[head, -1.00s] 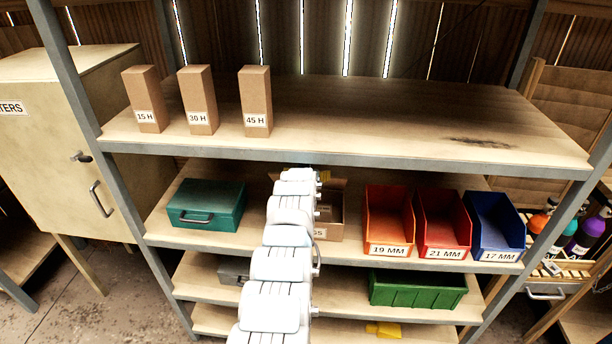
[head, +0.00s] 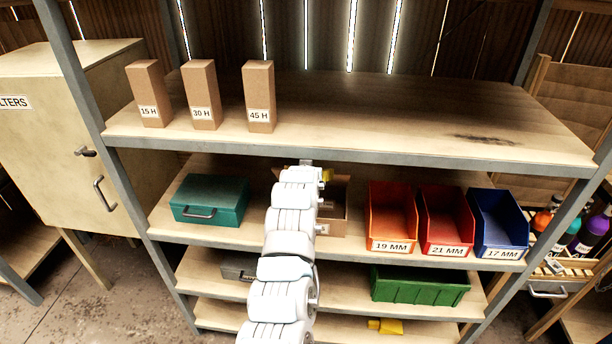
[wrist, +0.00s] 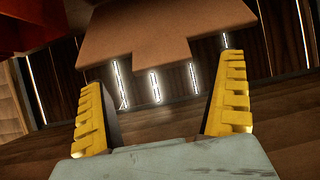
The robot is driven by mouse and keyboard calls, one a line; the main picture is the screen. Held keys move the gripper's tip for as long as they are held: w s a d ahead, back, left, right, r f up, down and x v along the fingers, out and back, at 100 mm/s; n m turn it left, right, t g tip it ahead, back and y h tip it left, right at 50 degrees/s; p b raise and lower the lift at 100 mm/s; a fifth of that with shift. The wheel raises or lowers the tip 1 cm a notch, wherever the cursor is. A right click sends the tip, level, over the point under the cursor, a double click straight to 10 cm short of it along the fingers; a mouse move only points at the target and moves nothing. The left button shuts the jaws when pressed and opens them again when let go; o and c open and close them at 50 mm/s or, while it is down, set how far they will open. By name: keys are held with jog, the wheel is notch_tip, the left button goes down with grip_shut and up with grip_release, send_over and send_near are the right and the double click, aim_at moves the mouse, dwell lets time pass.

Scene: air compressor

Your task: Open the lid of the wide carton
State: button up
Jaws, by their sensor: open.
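The wide carton (head: 331,218) is a brown cardboard box on the second shelf, between a teal case and an orange bin. My arm hides its left part, and some of its inside shows past the arm. My gripper (head: 326,175) is at the carton's back edge, mostly hidden behind my arm; only a bit of yellow finger shows. In the wrist view my gripper (wrist: 163,72) is open, with its two yellow fingers wide apart. A brown cardboard flap (wrist: 165,35) with a tab lies beyond the fingertips. I cannot tell whether they touch it.
The teal case (head: 210,200) stands left of the carton. The orange bin (head: 392,218), red bin (head: 447,222) and blue bin (head: 502,222) stand right. The top shelf (head: 400,115) is close above, with three small upright boxes at its left and bare wood elsewhere.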

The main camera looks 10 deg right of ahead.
jog(key=v, duration=0.6)
jog(key=shift+s, duration=0.25)
jog(key=shift+a+r, duration=0.1)
dwell(0.3)
